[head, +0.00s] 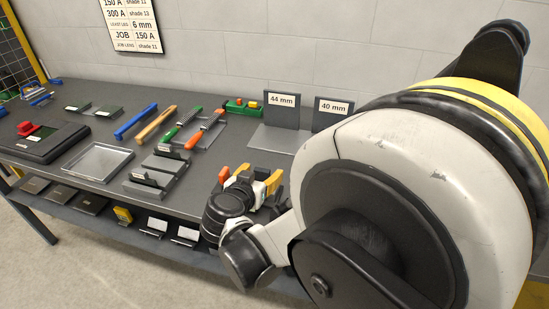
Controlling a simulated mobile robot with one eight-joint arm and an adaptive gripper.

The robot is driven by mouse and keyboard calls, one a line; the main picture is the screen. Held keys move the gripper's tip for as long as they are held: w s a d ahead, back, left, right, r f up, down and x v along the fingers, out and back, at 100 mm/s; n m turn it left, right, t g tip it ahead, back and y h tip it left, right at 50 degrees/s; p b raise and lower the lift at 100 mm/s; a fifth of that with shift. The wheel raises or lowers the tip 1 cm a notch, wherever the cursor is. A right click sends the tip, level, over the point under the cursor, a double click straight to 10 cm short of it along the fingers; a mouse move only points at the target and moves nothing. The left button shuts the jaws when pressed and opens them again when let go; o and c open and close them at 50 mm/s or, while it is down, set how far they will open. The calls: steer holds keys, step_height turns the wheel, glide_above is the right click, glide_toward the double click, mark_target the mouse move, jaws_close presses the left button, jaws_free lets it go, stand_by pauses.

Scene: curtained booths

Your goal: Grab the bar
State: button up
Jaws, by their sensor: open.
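A long blue bar-shaped piece (135,121) lies on the grey bench, left of several handled tools. I cannot tell for certain whether it is the bar of the task. My gripper (257,174) is at the bench's front edge, right of the small grey trays and well apart from the blue piece. Its yellow-tipped fingers are apart and point away towards the back of the bench. An orange piece (224,174) shows beside the gripper; I cannot tell what it belongs to. My arm hides the right part of the bench.
The grey bench (75,93) bears a tan-handled tool (155,124), green- and orange-handled brushes, an empty tray (97,161), and a black box with a red piece (30,129). Upright plates marked 44 mm (282,108) and 40 mm (332,113) stand behind. A lower shelf holds several items.

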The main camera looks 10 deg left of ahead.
jaws_close()
steer(key=shift+r, duration=0.15)
